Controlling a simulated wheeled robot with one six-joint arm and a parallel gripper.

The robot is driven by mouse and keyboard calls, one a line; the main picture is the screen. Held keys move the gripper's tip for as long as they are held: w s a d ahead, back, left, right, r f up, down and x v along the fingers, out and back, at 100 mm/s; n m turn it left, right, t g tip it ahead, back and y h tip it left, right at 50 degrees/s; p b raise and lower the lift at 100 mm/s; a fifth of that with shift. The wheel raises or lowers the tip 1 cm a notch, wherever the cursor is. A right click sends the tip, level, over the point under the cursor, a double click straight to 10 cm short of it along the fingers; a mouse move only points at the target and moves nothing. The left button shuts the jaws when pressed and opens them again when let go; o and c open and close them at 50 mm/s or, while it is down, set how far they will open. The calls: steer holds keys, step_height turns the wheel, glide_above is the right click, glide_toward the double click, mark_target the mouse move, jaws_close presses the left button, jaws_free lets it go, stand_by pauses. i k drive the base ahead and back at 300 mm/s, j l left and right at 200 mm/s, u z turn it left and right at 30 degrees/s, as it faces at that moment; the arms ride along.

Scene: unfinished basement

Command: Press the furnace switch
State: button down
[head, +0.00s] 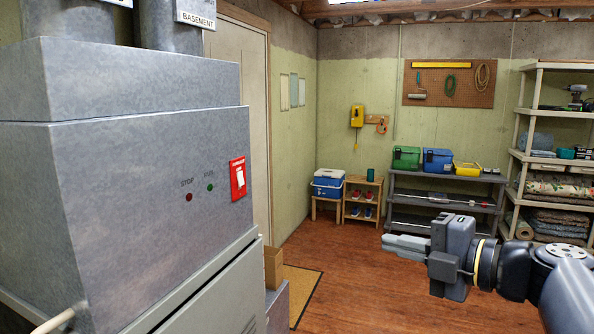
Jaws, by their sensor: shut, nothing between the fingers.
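The furnace (120,160) is a large grey metal cabinet filling the left of the head view. The furnace switch (239,186) is a white toggle on a red plate near the right edge of its upper face. Left of it on the same face are a green light marked RUN (210,188) and a red light marked STOP (189,197). My gripper (386,242) is at the right, shut and empty, pointing left. It is well apart from the switch, to the right of it and lower in the picture.
A cardboard box (273,267) stands by the furnace's right side, near a brown mat (303,290). Wooden floor (335,255) is open between furnace and gripper. Behind are a blue cooler (328,184), a grey shelf (445,184) with toolboxes and a tall rack (520,130).

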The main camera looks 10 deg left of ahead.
mark_target(240, 181)
steer(key=i+u, duration=0.35)
steer(key=i, duration=0.25)
steer(key=i+l+u, duration=0.4)
steer(key=i, duration=0.15)
steer(key=i+j, duration=0.05)
steer(key=j, duration=0.05)
